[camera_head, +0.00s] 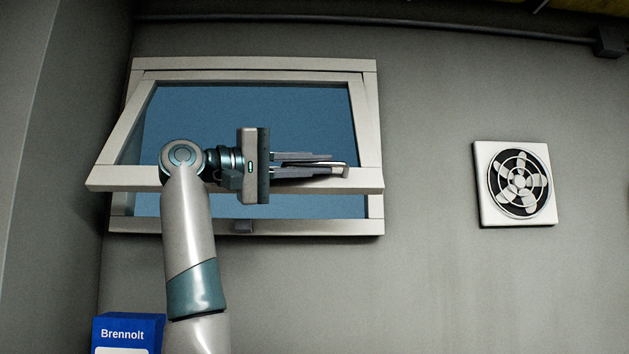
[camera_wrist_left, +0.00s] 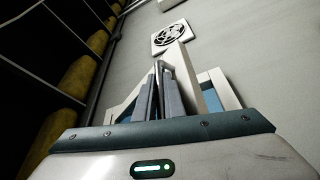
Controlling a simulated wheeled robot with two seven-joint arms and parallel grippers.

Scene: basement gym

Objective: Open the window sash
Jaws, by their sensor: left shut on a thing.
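The window sash (camera_head: 368,140) is a pale frame around a blue pane, high on the grey wall. It is tilted, its top at the window frame (camera_head: 350,227) and its bottom rail swung out toward me, leaving a gap below. My left gripper (camera_head: 325,166) lies sideways in front of the bottom rail, shut on the metal sash handle (camera_head: 346,170) near the rail's right part. In the left wrist view, the fingers (camera_wrist_left: 160,98) close on the handle beside the sash rail (camera_wrist_left: 195,75). The fingers hide part of the handle. My right gripper is not in view.
A square vent fan (camera_head: 516,184) is on the wall to the right, clear of the sash. A small catch (camera_head: 243,227) sits on the lower window frame. A blue Brennolt box (camera_head: 128,333) stands at the lower left. A pipe (camera_head: 400,22) runs along the wall above.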

